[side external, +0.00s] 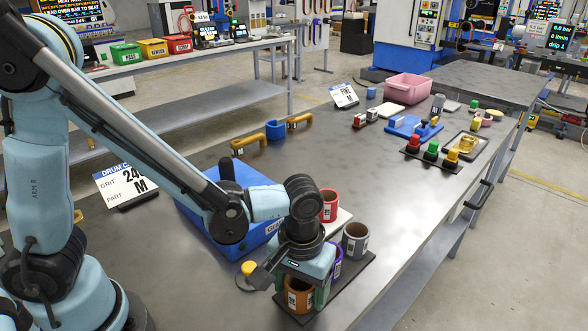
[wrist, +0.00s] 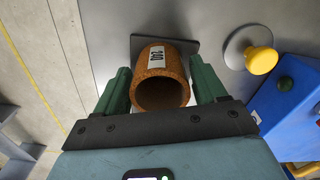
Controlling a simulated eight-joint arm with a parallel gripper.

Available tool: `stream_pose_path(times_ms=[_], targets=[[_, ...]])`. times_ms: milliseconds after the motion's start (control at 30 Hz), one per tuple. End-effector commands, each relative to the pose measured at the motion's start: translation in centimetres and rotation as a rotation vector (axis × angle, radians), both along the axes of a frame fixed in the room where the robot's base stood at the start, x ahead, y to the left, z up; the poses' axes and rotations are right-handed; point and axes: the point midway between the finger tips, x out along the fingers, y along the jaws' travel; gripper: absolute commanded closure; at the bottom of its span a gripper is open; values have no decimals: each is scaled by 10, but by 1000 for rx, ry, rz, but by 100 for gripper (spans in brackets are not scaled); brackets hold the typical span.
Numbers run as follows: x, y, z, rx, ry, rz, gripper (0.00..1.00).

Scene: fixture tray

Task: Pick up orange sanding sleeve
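The orange sanding sleeve (side external: 299,299) stands at the near corner of a dark pad (side external: 357,270). In the wrist view the orange sleeve (wrist: 160,72) is a rough hollow cylinder with a white label reading 240. My gripper (side external: 304,293) points down over it in the side view. In the wrist view my gripper (wrist: 161,68) has a green finger on each side of the sleeve. Narrow gaps seem to show beside the sleeve near the fingertips, so the gripper looks open around it. The sleeve's far end is hidden in the wrist view.
A purple sleeve (side external: 336,263), a grey sleeve (side external: 355,241) and a red sleeve (side external: 329,206) stand close behind my gripper. A yellow-topped knob (side external: 248,268) and a blue bin (side external: 262,193) lie to the left. The tabletop to the right is narrow, with its edge near.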

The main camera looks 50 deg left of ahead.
Motion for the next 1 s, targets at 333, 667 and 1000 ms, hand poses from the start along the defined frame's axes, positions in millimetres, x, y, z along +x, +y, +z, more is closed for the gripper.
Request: stream_pose_path(times_ms=[333,667,1000], targets=[[0,0,0,0,0,0,60],[0,0,8,0,0,0,60],[-13,-8,49,-1,2,-7,60]])
